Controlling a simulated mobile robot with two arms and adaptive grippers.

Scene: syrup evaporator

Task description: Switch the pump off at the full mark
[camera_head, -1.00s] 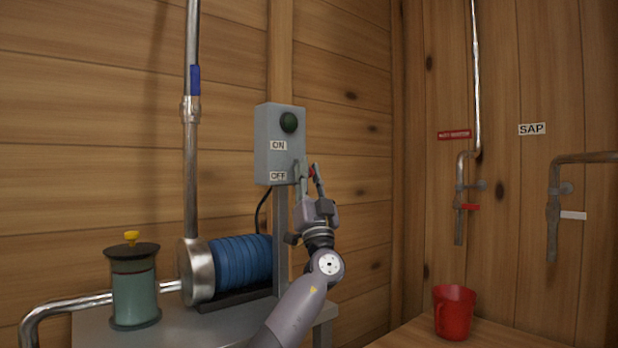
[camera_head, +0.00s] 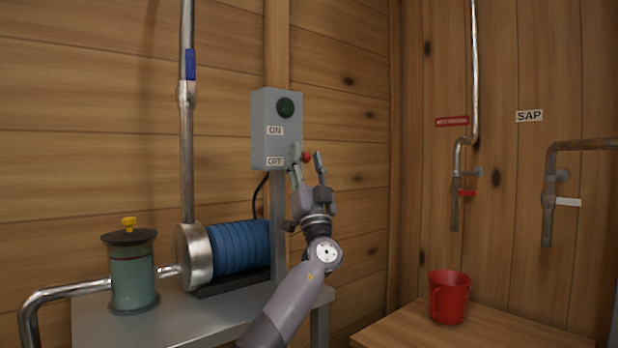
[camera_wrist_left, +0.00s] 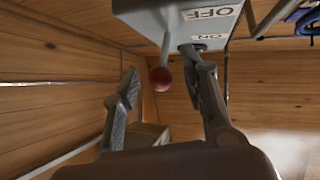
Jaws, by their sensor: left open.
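The grey switch box (camera_head: 262,145) on a post carries ON and OFF labels and a dark green round lamp (camera_head: 286,107). Its lever's red knob (camera_head: 307,157) sticks out at about the height of the OFF label. My left gripper (camera_head: 306,163) is open with its fingers on either side of the knob. In the left wrist view the red knob (camera_wrist_left: 160,79) hangs on a grey stem between the spread fingers (camera_wrist_left: 165,85), apart from both. The blue-bodied pump (camera_head: 240,248) sits on a grey stand below the box. My right gripper is not in view.
A green canister with a yellow knob (camera_head: 132,275) stands left of the pump. A steel pipe with a blue band (camera_head: 190,65) rises behind. A red cup (camera_head: 450,297) stands on a wooden top (camera_head: 400,332) at right, below two wall taps and a SAP sign (camera_head: 529,116).

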